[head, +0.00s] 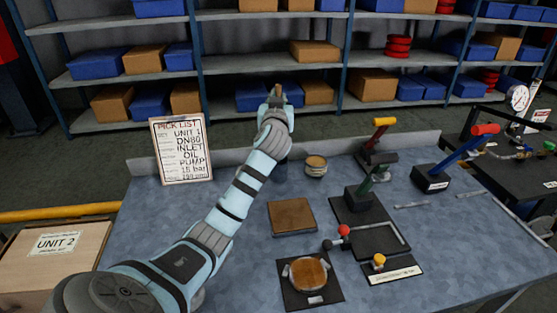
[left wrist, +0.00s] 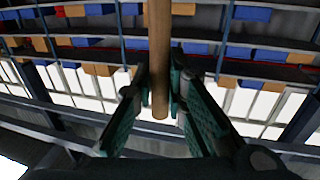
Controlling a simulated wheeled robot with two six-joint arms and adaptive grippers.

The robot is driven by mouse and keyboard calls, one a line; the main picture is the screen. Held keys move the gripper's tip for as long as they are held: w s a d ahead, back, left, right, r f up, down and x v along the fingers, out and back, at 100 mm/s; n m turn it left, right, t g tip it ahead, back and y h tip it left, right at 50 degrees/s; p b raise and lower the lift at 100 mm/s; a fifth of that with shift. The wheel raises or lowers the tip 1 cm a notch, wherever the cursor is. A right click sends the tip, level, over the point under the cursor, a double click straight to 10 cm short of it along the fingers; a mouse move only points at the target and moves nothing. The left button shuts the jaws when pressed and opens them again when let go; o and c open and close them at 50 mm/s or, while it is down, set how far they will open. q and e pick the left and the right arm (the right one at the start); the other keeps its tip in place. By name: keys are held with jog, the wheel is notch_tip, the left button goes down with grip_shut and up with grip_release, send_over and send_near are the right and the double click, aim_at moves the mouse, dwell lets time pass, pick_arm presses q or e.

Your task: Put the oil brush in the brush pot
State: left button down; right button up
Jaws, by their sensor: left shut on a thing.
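My left gripper (head: 277,98) is raised above the back of the workbench. In the left wrist view, its two green-padded fingers (left wrist: 160,100) are closed on a round brown wooden handle (left wrist: 160,50), which I take to be the oil brush. A small brown bit of the brush (head: 278,89) shows at the gripper in the head view; its bristles cannot be made out. A dark blue pot (head: 281,171), likely the brush pot, stands on the bench below the gripper. My left forearm partly hides it, and its opening cannot be seen clearly. My right gripper is not in view.
A round tin (head: 316,166) stands just right of the dark pot. A pick list board (head: 182,150) stands at the bench's back left. A brown square pad (head: 292,217) and lever stands (head: 367,195) occupy the middle and right. Shelves with boxes stand behind.

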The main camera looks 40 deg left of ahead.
pick_arm(q)
notch_tip(320, 180, down, 14)
jog(key=b, duration=0.3)
jog(key=shift+w+f, duration=0.2)
jog(key=shift+f, duration=0.05)
jog(key=shift+f+b, duration=0.1)
jog(key=shift+b, duration=0.25)
jog(key=c, duration=1.6)
grip_release()
jog(key=shift+c, duration=0.2)
